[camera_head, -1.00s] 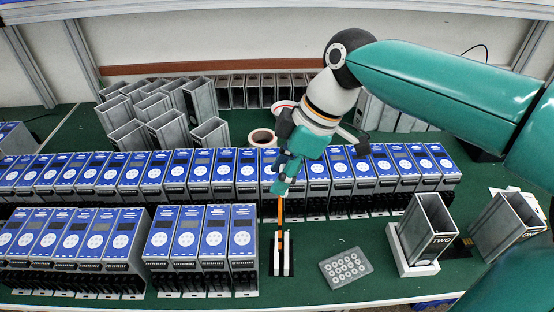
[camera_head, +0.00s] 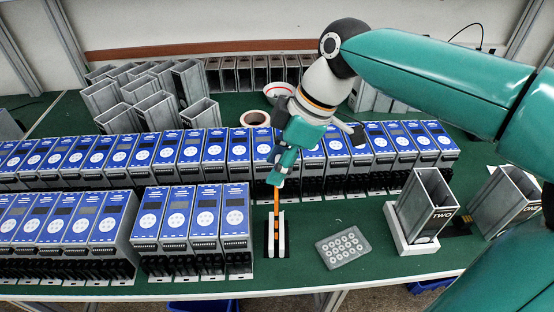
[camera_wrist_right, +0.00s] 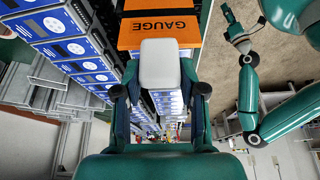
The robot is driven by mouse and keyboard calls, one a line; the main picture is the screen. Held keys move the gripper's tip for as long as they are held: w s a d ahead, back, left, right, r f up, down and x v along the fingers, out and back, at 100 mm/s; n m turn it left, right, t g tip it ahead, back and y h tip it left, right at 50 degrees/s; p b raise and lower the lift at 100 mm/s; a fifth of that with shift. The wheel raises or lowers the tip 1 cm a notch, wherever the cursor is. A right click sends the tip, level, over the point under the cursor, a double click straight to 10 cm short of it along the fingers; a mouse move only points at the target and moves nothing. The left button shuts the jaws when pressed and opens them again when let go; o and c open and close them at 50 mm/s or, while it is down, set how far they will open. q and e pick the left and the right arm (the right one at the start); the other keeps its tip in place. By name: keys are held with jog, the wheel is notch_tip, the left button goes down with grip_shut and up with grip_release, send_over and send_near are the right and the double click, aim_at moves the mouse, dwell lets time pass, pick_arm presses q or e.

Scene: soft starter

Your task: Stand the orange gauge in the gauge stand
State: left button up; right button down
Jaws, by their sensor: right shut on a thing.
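The orange gauge (camera_head: 276,201) is a thin upright plate in the head view. My right gripper (camera_head: 275,180) is shut on its upper end, on a pale grip block (camera_wrist_right: 160,66). In the right wrist view the gauge's orange face (camera_wrist_right: 160,32) reads GAUGE. The gauge stand (camera_head: 282,240) is a small white holder with two upright walls. The gauge's lower end shows between these walls; whether it touches the bottom is hidden. My left gripper (camera_wrist_right: 230,14) shows only in the wrist view, small and away from the gauge; its finger state is unclear.
Blue-fronted soft starters (camera_head: 206,215) stand close to the left of the stand, with another row (camera_head: 240,155) behind it. A grey keypad (camera_head: 343,248) lies to the right. Grey housings (camera_head: 425,205) stand farther right. The mat between stand and keypad is clear.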

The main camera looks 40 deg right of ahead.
jog(key=shift+f+b, duration=0.35)
jog(key=shift+f, duration=0.35)
jog(key=shift+f+b, duration=2.25)
jog(key=shift+f, duration=0.2)
dwell(0.9)
jog(key=c, duration=0.6)
grip_release()
jog(key=shift+r, duration=0.15)
jog(key=v, duration=1.1)
jog(key=shift+s+d+r, duration=0.1)
jog(key=shift+s+r, duration=0.05)
jog(key=shift+r, duration=0.2)
